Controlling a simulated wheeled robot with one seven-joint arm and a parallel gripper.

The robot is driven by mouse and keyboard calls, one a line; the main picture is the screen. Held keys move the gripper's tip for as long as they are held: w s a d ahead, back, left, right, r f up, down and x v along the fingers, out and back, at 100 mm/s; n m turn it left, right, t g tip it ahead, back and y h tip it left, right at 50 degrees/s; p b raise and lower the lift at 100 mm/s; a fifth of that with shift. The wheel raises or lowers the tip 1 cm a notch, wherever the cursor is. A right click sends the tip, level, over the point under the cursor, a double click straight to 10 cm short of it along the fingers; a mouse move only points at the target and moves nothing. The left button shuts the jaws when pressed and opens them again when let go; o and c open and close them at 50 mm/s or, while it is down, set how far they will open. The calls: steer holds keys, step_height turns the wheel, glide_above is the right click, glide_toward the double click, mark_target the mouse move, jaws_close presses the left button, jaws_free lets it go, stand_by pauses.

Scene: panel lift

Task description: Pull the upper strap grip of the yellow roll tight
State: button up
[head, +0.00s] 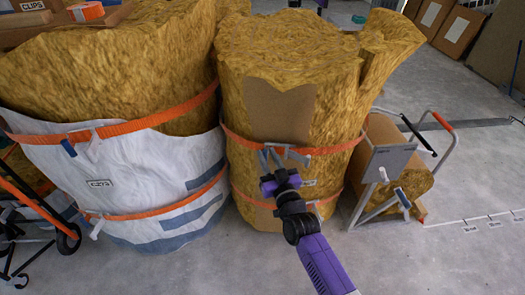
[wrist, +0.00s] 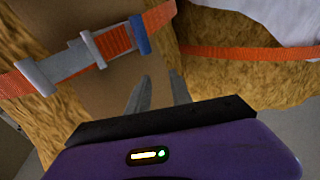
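The yellow roll (head: 285,60) stands upright in the middle of the head view, with brown panels on its front. An upper orange strap (head: 340,147) and a lower orange strap (head: 325,201) go round it. My gripper (head: 271,159) is in front of the upper strap and hides part of it. In the wrist view, its grey fingers (wrist: 158,93) are apart, with nothing visibly held between them. Beyond them, an orange strap with a grey buckle (wrist: 70,65) and a blue tab (wrist: 140,35) crosses a brown panel. I cannot tell which strap that is.
A larger roll in a white wrap (head: 150,180) with orange straps stands close on the left. A metal-framed cart (head: 385,160) stands on the right. A black wheel (head: 68,238) shows at lower left. Grey floor (head: 450,250) at lower right is mostly clear.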

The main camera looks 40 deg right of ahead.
mark_target(266, 157)
steer(key=shift+g, duration=0.6)
steer(key=f, duration=0.1)
steer(key=d+f, duration=0.1)
steer(key=f, duration=0.3)
steer(key=shift+w+d+f, duration=0.1)
steer(key=shift+w+d, duration=0.05)
steer(key=shift+w, duration=0.2)
steer(key=b+x, duration=0.5)
steer(key=x, duration=0.1)
steer(key=shift+w+d, duration=0.15)
steer(key=shift+w, duration=0.05)
steer(key=shift+w+d+b, duration=0.2)
steer(key=shift+w+b, duration=0.1)
steer(key=shift+w, duration=0.35)
steer(key=shift+c, duration=0.5)
jaws_close()
